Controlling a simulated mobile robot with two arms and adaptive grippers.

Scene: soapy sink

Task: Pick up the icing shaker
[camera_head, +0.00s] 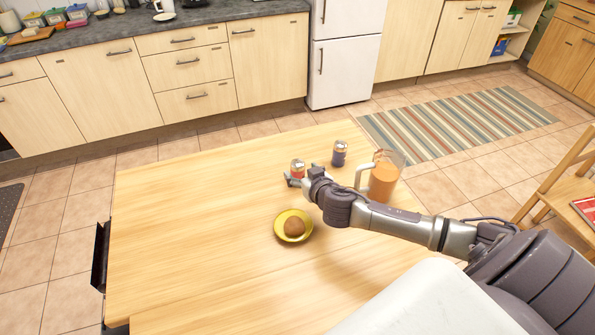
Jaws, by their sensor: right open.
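Two small shakers with metal-coloured tops stand on the wooden table (190,235). One has a red label (297,167) and the other is dark blue (339,154), a little further back and to the right. I cannot tell from their labels which is the icing shaker. My right gripper (298,179) is open, with its fingers at the near side of the red shaker and partly covering its lower part. I cannot tell whether they touch it. The blue shaker stands clear of the fingers. My left gripper is not in view.
A glass jug of orange drink (384,177) stands just behind my right forearm. A yellow bowl (292,236) holding a brown round item (294,227) sits in front of the gripper. The table's left half is clear. A wooden chair (565,185) stands at the right.

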